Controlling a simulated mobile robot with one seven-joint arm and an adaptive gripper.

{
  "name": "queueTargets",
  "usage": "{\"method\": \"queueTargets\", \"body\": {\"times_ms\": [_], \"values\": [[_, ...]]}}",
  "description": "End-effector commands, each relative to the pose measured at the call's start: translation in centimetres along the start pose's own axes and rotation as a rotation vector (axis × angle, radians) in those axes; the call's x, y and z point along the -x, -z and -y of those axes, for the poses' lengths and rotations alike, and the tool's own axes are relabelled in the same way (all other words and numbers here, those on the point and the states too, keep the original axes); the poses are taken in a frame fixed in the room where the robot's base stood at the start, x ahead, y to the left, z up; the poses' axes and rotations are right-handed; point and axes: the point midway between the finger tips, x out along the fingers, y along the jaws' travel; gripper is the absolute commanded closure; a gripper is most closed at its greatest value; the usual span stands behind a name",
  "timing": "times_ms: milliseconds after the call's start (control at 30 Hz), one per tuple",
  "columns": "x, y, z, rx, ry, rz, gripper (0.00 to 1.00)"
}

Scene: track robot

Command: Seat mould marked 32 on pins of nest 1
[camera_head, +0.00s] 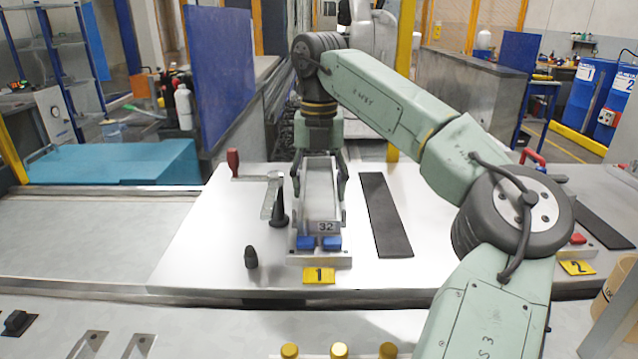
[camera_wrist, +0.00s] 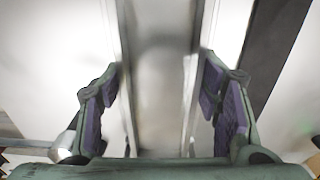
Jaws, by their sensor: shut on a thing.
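The mould marked 32 (camera_head: 321,195) is a long grey metal block, its number plate facing me in the head view. It is in or just above nest 1 (camera_head: 320,262), which has two blue blocks at its front and a yellow label 1 (camera_head: 319,275). My gripper (camera_head: 319,185) is around the mould from above, a finger at each side. In the wrist view the mould (camera_wrist: 163,90) runs between the purple-padded fingers (camera_wrist: 165,112). The pins are hidden, and I cannot tell whether the mould rests on them.
A red-handled lever clamp (camera_head: 268,195) stands left of the nest. A small dark knob (camera_head: 251,257) is at front left. A dark strip (camera_head: 385,215) lies to the right. Nest 2's label (camera_head: 577,267) is far right.

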Motion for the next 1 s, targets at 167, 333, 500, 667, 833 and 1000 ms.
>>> {"method": "queueTargets", "body": {"times_ms": [167,333,500,667,833,1000], "values": [[-0.01,0.0,-0.03,0.0,-0.001,0.003,1.0],[0.0,0.0,-0.04,0.0,-0.001,0.003,0.4],[-0.05,0.0,-0.03,0.0,0.0,0.002,0.29],[-0.11,0.0,-0.02,0.0,0.0,0.001,0.19],[-0.14,0.0,-0.02,0.0,0.0,0.001,0.19],[0.01,-0.02,-0.01,0.0,0.001,-0.001,0.19]]}}
